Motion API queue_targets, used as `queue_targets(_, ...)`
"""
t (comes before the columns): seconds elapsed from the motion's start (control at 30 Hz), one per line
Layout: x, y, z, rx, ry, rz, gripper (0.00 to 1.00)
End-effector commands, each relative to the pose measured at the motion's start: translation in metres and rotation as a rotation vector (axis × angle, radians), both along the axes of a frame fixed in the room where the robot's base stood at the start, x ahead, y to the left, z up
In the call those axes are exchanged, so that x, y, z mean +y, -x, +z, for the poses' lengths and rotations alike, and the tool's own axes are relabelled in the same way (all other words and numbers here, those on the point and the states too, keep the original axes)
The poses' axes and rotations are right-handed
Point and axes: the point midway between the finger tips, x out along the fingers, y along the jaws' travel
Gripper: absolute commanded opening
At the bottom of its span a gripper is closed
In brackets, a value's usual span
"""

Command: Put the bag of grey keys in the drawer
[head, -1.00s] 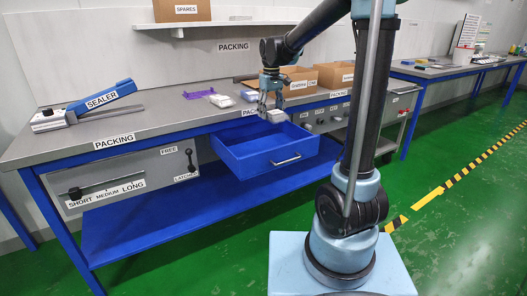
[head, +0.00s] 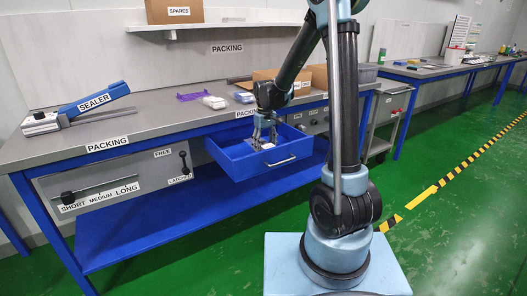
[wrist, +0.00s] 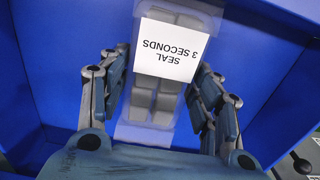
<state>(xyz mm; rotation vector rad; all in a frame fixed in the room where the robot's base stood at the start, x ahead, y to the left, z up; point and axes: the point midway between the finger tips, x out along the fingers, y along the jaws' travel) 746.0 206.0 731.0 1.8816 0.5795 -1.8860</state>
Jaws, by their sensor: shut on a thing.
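The bag of grey keys (wrist: 152,103) is a clear bag with grey blocks inside and a white label reading "SEAL 3 SECONDS". My gripper (wrist: 160,85) is shut on it, one finger at each side. In the head view my gripper (head: 265,143) is down inside the open blue drawer (head: 301,152), with the bag (head: 267,146) low between its fingers. The drawer's blue walls and floor surround the bag in the wrist view. I cannot tell whether the bag touches the drawer floor.
The grey packing bench (head: 150,112) is above the drawer. It carries a blue sealer (head: 98,99), a purple item (head: 191,96), a white packet (head: 214,102) and cardboard boxes (head: 318,75). A latch handle (head: 184,160) is left of the drawer.

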Motion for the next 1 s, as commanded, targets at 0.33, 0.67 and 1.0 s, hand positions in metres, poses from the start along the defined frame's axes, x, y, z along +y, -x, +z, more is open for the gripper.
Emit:
queue_targets(0.33,0.000,0.000,-0.024,0.000,0.000,0.000,0.29)
queue_targets(0.67,0.000,0.000,-0.025,0.000,0.000,0.000,0.76)
queue_targets(1.0,0.000,0.000,-0.025,0.000,0.000,-0.001,0.78)
